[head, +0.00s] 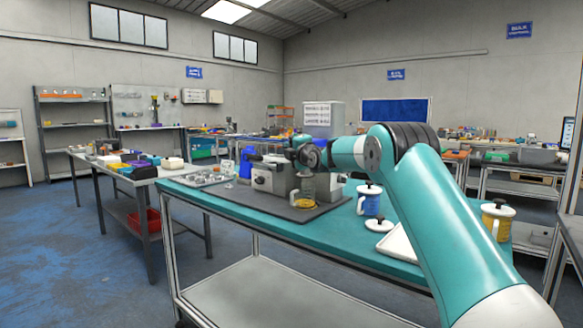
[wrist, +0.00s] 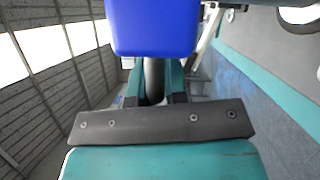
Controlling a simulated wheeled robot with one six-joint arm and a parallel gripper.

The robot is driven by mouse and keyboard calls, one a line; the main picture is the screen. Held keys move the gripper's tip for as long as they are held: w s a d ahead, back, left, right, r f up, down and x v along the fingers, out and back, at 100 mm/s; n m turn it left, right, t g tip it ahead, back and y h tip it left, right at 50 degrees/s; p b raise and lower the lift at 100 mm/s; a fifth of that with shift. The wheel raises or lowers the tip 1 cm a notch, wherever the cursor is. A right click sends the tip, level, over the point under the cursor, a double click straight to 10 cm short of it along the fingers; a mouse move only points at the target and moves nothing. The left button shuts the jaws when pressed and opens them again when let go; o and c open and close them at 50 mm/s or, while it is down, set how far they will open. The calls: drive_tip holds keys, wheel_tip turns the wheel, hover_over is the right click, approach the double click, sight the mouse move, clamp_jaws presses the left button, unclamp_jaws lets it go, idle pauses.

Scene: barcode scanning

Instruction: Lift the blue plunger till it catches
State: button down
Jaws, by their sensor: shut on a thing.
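In the head view my gripper (head: 301,148) is small and dark at the end of my teal arm, over a grey machine (head: 266,181) on a dark mat. In the wrist view a blue block (wrist: 154,27), which I take to be the blue plunger, covers the fingertips. My gripper's fingers (wrist: 156,82) reach up to it from both sides and are shut on it. A dark shape shows in the gap between the fingers. The grip point itself is hidden, and I cannot tell whether the plunger is raised or caught.
A blue object (head: 246,163) stands left of the machine. A side table (head: 128,178) with boxes stands left.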

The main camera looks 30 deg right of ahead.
drive_tip(key=shift+r, duration=1.5)
drive_tip(key=c, duration=1.2)
unclamp_jaws()
drive_tip(key=shift+o, duration=0.2)
drive_tip(key=shift+f, duration=0.15)
drive_tip(key=shift+s+f, duration=0.1)
drive_tip(key=shift+s, duration=0.45)
drive_tip(key=s+b, duration=0.4)
drive_tip(key=s, duration=1.2)
drive_tip(key=shift+s+a+f+b, duration=0.15)
drive_tip(key=shift+a+f+b, duration=0.2)
drive_tip(key=shift+f+b, duration=0.1)
